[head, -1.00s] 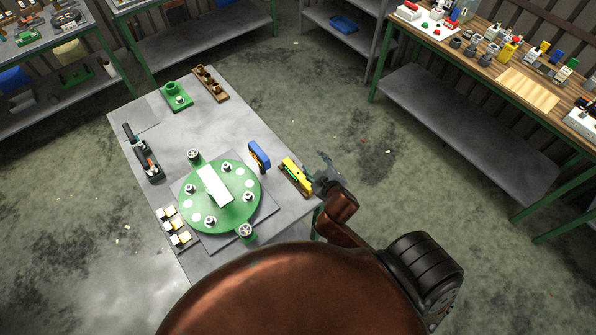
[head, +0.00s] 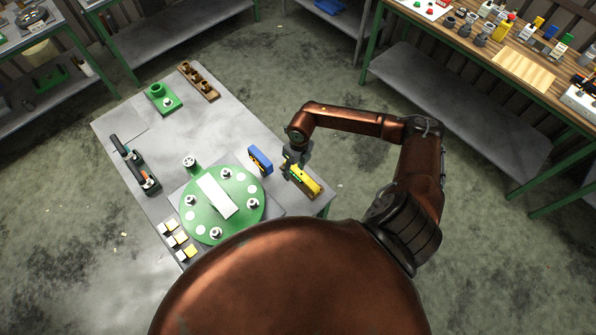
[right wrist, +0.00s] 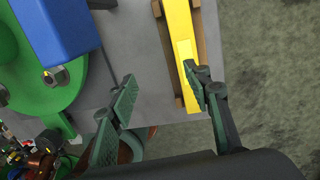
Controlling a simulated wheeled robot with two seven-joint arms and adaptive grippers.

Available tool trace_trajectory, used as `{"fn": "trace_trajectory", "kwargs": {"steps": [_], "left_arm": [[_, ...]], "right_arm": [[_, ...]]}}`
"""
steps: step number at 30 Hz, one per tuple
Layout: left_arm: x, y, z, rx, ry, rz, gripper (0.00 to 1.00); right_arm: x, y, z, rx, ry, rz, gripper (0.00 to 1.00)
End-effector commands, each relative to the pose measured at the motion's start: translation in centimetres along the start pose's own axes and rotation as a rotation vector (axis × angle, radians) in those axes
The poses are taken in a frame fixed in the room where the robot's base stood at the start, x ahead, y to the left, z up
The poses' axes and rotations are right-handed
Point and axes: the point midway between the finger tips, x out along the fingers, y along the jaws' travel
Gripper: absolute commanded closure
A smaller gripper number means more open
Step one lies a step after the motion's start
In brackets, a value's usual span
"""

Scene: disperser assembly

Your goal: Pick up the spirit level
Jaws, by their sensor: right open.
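The yellow spirit level (head: 306,179) lies in a brown wooden holder at the right edge of the table. In the right wrist view the spirit level (right wrist: 178,38) runs down from the top edge, with the wooden holder (right wrist: 159,28) along its sides. My right gripper (head: 289,166) is at the far end of the level in the head view. In the right wrist view my right gripper (right wrist: 160,82) is open and empty. Its right finger overlaps the level's near end, and its left finger is over the grey table. Contact cannot be told. My left gripper is not in view.
A blue object (head: 261,161) stands just left of the level; it also shows in the right wrist view (right wrist: 55,28). The green round disc (head: 206,221) with several fittings lies further left. The floor (head: 340,190) right of the table is clear.

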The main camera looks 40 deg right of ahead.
Motion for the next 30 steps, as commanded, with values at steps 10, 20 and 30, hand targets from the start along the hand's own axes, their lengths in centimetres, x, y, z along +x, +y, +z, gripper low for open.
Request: {"fn": "trace_trajectory", "kwargs": {"steps": [10,20,30], "left_arm": [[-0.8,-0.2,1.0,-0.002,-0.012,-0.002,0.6],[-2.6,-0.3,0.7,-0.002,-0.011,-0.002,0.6],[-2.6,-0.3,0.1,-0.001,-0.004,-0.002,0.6]], "right_arm": [[1.9,-4.2,-1.3,0.021,0.041,-0.1,0.55],[6.1,-4.3,-1.3,0.021,0.039,-0.096,0.55],[7.3,-4.3,-1.2,0.015,0.038,-0.097,0.55]]}}
